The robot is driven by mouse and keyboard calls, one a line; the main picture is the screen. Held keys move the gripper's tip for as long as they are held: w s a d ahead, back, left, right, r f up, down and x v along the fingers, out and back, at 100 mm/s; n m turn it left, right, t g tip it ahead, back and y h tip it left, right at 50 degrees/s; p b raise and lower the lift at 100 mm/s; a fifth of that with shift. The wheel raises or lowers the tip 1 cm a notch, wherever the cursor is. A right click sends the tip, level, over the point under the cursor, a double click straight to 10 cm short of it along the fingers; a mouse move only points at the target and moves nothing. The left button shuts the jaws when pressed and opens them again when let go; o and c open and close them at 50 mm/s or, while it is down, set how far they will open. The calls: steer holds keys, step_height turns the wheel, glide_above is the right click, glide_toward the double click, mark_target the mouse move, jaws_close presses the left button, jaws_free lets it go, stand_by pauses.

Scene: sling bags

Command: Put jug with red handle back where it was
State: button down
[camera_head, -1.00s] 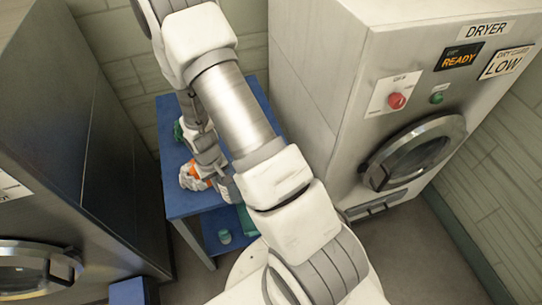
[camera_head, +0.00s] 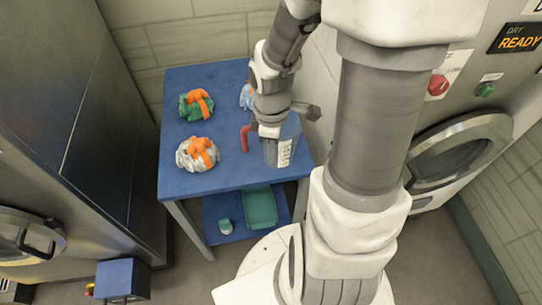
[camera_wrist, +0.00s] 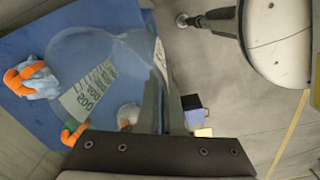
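The clear measuring jug with the red handle (camera_head: 283,150) is at the right front of the blue table (camera_head: 205,182) in the head view, upright, its red handle on the left. In the wrist view the clear jug (camera_wrist: 90,58) fills the left, with printed numbers on its wall. My gripper (camera_head: 272,128) is at the jug's rim. In the wrist view the fingers of my gripper (camera_wrist: 162,75) are close together with the jug's wall between them, one seen through the clear wall. I cannot tell whether the jug's base touches the table.
Left on the table are a green bag with orange strap (camera_head: 196,106) and a white-grey one (camera_head: 197,155). A light blue bag (camera_head: 246,97) lies behind my gripper. A teal tray (camera_head: 260,208) and small cup (camera_head: 225,226) are on the lower shelf. A dryer (camera_head: 450,150) stands right.

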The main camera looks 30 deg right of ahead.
steer(key=shift+s+d+n+b, duration=0.2)
steer(key=shift+s+n, duration=0.15)
steer(key=shift+s, duration=0.1)
steer(key=shift+s+d+n+b, duration=0.2)
steer(key=shift+s+n, duration=0.15)
steer(key=shift+s, duration=0.1)
steer(key=shift+w+d+f+b, duration=0.4)
steer(key=shift+w+f+b, duration=0.2)
steer(key=shift+w+f, duration=1.25)
steer(key=shift+w+d+f+b, duration=0.45)
steer(key=shift+w+f+b, duration=0.2)
steer(key=shift+w+f, duration=1.2)
steer(key=shift+w+d+f+b, duration=0.4)
steer(key=shift+w+f+b, duration=0.2)
steer(key=shift+w+f, duration=1.2)
steer(key=shift+w+r, duration=0.1)
steer(key=c, duration=1.1)
jaws_free()
step_height(320, 180, up, 12)
steer(key=p, duration=0.2)
steer(key=shift+a+p, duration=0.15)
steer(key=shift+p, duration=0.2)
